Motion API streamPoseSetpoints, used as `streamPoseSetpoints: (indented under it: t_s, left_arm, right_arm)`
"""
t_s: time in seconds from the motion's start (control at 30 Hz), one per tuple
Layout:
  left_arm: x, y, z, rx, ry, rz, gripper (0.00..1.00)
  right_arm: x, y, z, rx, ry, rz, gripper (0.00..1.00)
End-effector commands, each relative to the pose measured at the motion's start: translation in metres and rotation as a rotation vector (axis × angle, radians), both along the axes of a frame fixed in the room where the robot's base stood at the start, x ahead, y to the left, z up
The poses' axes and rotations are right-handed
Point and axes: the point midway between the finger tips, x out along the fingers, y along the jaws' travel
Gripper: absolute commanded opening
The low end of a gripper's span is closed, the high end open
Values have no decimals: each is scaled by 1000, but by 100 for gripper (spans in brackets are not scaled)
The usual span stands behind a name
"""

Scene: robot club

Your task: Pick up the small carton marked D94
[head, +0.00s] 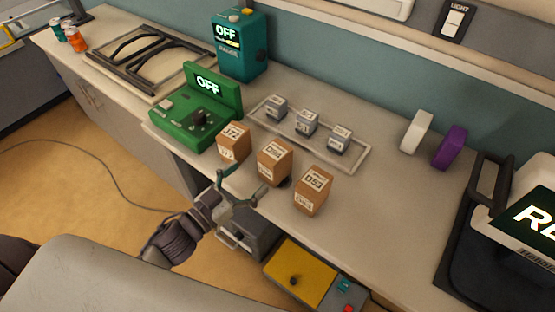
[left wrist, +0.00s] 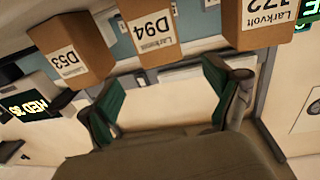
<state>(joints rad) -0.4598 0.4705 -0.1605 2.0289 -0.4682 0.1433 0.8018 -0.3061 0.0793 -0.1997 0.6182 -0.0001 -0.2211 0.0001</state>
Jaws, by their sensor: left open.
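Three small brown cartons with white labels stand in a row near the front edge of the bench. The middle one is the carton marked D94 (head: 274,161), which also shows in the left wrist view (left wrist: 149,32) with its label readable. The carton marked J72 (head: 234,142) stands to its left and the carton marked D53 (head: 313,190) to its right in the head view. My left gripper (head: 242,188) is open and empty, just in front of the D94 carton and apart from it. In the left wrist view its green-padded fingers (left wrist: 162,94) are spread below the D94 carton.
A clear tray (head: 357,164) with three small grey boxes lies behind the cartons. A green device (head: 196,122) and a teal device (head: 240,48), both reading OFF, stand left. White and purple objects (head: 449,148) and a black machine (head: 510,220) stand right. A yellow-topped unit (head: 300,275) sits below.

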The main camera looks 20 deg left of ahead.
Motion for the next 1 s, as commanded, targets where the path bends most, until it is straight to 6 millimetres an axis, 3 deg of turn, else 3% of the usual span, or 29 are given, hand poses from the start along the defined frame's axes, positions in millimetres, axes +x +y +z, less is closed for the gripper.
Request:
streamPoseSetpoints:
  t_s: [0.13, 0.43, 0.7, 1.0]
  left_arm:
    - [26, -12, 2, -1, -3, 1, 90]
    - [49, -22, 2, 0, 0, 2, 90]
    - [83, -39, 1, 0, 0, 2, 90]
    - [88, -42, -1, 1, 2, 2, 90]
  right_arm:
    - [-1, 0, 6, 0, 2, 0, 64]
    - [6, 0, 11, 0, -7, 0, 64]
    - [6, 0, 20, 0, -9, 0, 64]
    - [7, 0, 20, 0, -10, 1, 64]
